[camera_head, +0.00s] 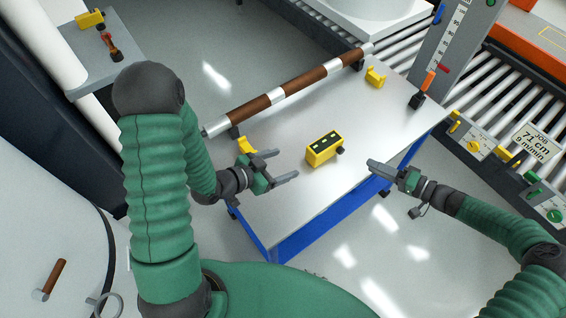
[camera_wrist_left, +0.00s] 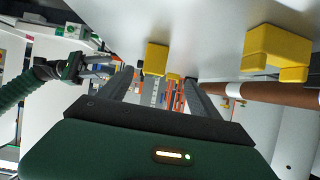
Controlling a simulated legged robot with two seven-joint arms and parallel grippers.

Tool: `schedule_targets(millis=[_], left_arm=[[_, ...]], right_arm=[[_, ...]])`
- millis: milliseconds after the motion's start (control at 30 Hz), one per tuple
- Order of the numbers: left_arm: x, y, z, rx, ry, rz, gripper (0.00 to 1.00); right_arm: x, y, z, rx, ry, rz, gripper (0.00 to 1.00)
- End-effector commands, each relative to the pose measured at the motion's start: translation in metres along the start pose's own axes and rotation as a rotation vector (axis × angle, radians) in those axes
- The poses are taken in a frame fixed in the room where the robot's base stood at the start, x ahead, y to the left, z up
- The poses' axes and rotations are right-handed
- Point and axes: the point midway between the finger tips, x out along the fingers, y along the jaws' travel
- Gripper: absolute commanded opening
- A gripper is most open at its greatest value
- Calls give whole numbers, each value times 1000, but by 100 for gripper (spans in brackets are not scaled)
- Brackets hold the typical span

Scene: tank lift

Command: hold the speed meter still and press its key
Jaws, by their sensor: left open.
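The speed meter (camera_head: 323,148) is a yellow box with a dark display strip on top and a dark round part at its right end. It lies on the white table. What looks like the same yellow box (camera_wrist_left: 156,58) shows between my fingers in the left wrist view. The key cannot be made out clearly. My left gripper (camera_head: 287,164) is open and empty, just left of the meter and apart from it. My right gripper (camera_head: 371,164) is right of the meter near the table's right edge, not touching it; its finger gap is unclear.
A brown and silver roller (camera_head: 285,91) lies along the table's (camera_head: 285,217) back edge. Yellow brackets (camera_head: 246,145) (camera_head: 375,77) stand near its two ends. An orange-tipped tool (camera_head: 424,86) stands at the right corner. A control panel (camera_head: 510,155) is beyond. The table front is clear.

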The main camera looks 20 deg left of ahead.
Motion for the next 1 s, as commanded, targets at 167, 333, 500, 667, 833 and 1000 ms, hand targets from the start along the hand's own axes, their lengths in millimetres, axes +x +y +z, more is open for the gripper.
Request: schedule_targets(millis=[167,333,500,667,833,1000], left_arm=[[4,7,-6,-12,72,29,73],[33,8,-8,-11,72,31,73],[74,9,-11,-11,72,29,73],[113,10,-14,-12,72,29,73],[147,11,-17,-11,71,28,73],[164,10,-18,-12,70,26,73]], right_arm=[[0,0,0,0,0,0,36],[0,0,0,0,0,0,36],[0,0,0,0,-1,1,36],[0,0,0,0,0,0,36],[0,0,0,0,0,0,36],[0,0,0,0,0,0,36]])
